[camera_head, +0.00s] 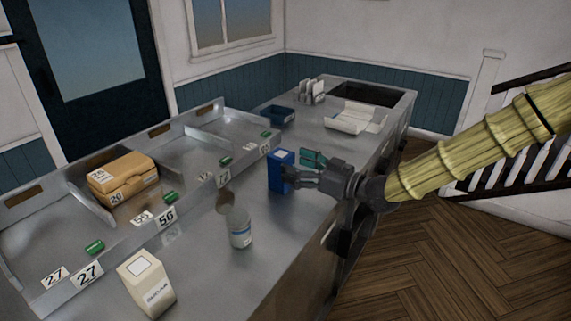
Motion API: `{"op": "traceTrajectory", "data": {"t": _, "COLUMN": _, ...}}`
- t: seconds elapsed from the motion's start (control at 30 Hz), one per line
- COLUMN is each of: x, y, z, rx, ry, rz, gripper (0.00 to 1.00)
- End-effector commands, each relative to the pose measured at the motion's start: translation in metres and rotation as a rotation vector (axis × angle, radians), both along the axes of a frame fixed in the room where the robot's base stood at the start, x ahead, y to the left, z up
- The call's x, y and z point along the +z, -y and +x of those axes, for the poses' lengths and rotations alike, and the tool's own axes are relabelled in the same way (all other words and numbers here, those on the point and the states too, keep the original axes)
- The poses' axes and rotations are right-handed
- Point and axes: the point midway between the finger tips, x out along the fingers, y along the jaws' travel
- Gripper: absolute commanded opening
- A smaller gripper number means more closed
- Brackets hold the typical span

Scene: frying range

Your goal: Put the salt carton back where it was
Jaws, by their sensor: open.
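A blue carton (277,170) with a pale top stands upright on the steel counter, right of the divided tray. A white carton (147,284) with dark lettering stands at the front left of the counter. I cannot read either label well enough to tell which is the salt carton. My gripper (290,175) reaches in from the right with its fingers open at the blue carton's right side. I cannot tell whether they touch it. Part of that side is hidden by the fingers.
A steel tray (121,242) with numbered compartments runs along the back left, holding a brown cardboard box (124,180). A clear jar (239,228) stands in front of the blue carton. Beyond are a dark blue bin (277,116), a white tray (350,119) and a dark basin (366,95).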

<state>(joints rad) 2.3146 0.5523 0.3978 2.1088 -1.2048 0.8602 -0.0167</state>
Motion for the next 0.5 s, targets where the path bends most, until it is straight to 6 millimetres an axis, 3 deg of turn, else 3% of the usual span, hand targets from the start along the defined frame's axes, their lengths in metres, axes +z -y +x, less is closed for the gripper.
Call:
{"op": "traceTrajectory", "data": {"t": 0.3, "x": 0.000, "y": 0.046, "z": -0.029, "rx": -0.002, "ry": 0.001, "rz": 0.001, "gripper": 0.71}}
{"op": "traceTrajectory", "data": {"t": 0.5, "x": 0.000, "y": 0.059, "z": -0.038, "rx": 0.000, "ry": 0.001, "rz": 0.001, "gripper": 0.71}}
